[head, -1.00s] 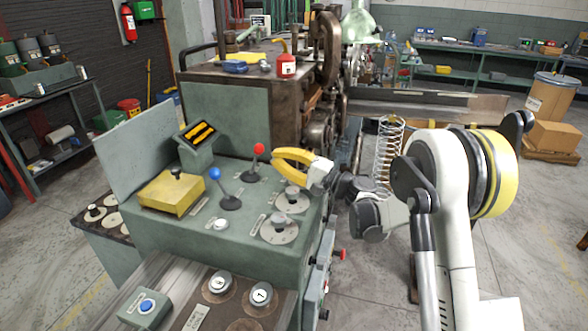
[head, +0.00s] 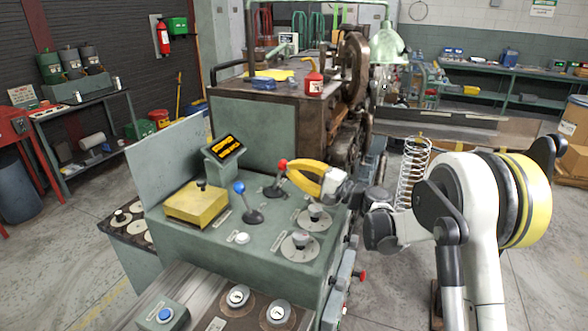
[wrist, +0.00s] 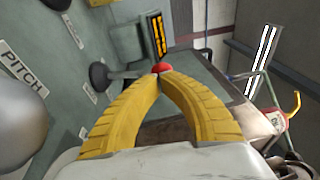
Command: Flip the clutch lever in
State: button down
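A lever with a red knob (head: 283,163) stands on the green control panel (head: 262,242), its shaft rising from a dark round base. A lever with a blue knob (head: 239,187) stands left of it and nearer. I cannot read which is labelled clutch. My gripper (head: 287,166) has yellow fingers whose tips meet right at the red knob. In the wrist view the red knob (wrist: 162,68) shows just past the joined fingertips (wrist: 159,76); I cannot tell if they touch it. Nothing shows held between the fingers.
A yellow box (head: 196,205) with a dark knob and a small display (head: 226,146) sit on the panel's left. Round dials (head: 300,247) lie on its right. In the wrist view a "PITCH" label (wrist: 22,68) lies beside a large grey knob (wrist: 18,118). The machine body rises behind.

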jog(key=shift+w+a+r+p, duration=0.1)
jog(key=shift+a+r+p, duration=0.1)
jog(key=shift+p, duration=0.15)
jog(key=shift+w+a+r+g+h+p, duration=0.15)
jog(key=shift+a+r+g+h+p, duration=0.4)
jog(key=shift+p, duration=0.35)
jog(key=p, duration=0.1)
jog(key=a+h+p, duration=0.1)
jog(key=a+g+h+p, duration=0.1)
jog(key=shift+w+r+n, duration=0.35)
jog(key=shift+n, duration=0.05)
jog(key=shift+w+a+g+h+p, duration=0.3)
jog(key=shift+a+h+p, duration=0.2)
jog(key=shift+a+h, duration=0.15)
jog(key=shift+w+a+g+h+p, duration=0.2)
jog(key=shift+a+g+h+p, duration=0.05)
jog(key=shift+a+h+p, duration=0.3)
jog(key=shift+w+a+f, duration=0.15)
jog(key=shift+w+a, duration=0.05)
jog(key=shift+a, duration=0.4)
jog(key=p, duration=0.3)
send_near(283, 160)
jog(key=shift+a+r, duration=0.95)
jog(key=shift+r, duration=0.05)
